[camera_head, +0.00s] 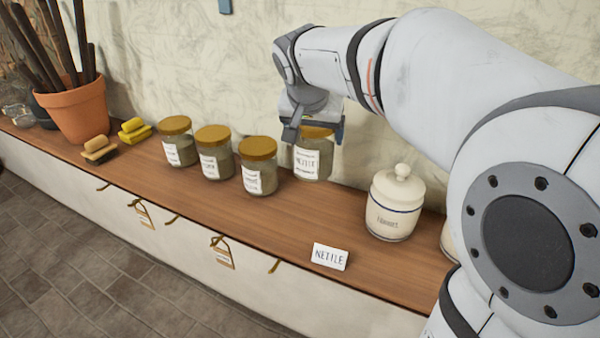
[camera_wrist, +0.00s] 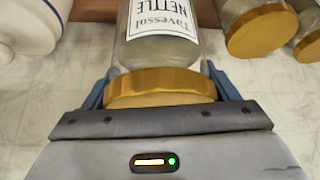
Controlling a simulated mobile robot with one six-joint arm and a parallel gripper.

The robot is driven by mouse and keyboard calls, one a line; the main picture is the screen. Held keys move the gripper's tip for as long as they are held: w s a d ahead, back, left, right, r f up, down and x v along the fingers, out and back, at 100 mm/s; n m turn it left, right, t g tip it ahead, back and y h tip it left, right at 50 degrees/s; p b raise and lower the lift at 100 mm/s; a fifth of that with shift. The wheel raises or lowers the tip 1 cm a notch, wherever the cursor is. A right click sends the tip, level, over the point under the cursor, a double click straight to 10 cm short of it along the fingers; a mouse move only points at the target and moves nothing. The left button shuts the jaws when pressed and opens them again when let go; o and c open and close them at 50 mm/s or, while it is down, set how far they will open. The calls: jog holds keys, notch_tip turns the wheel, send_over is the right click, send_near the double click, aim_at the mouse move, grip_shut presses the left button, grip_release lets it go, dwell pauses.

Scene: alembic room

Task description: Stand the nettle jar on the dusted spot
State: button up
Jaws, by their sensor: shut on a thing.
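The nettle jar (camera_head: 312,160) is clear glass with a gold lid and a white label reading NETTLE. My gripper (camera_head: 313,125) is shut on its lid from above, and the jar hangs upright at the rear of the wooden shelf (camera_head: 300,222). I cannot tell whether its base touches the shelf. The wrist view shows the lid (camera_wrist: 160,87) between my two blue-grey fingers, with the jar's label upside down. A small white name card (camera_head: 330,256) lettered like NETTLE stands near the shelf's front edge. I cannot make out a dusted spot.
Three gold-lidded jars (camera_head: 259,166) stand in a row left of the nettle jar. A cream lidded pot (camera_head: 394,203) stands to the right. The shelf behind the card is bare.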

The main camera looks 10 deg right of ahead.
aim_at(316, 170)
jog(key=f, duration=0.3)
jog(key=w+d+f, duration=0.1)
jog(key=f, duration=0.1)
jog(key=shift+f, duration=0.25)
jog(key=shift+s+a+f, duration=0.1)
jog(key=shift+f, duration=1)
jog(key=shift+s+a+f, duration=0.1)
jog(key=shift+f, duration=0.95)
jog(key=shift+f, duration=0.15)
jog(key=o, duration=1.1)
jog(key=shift+o, duration=0.2)
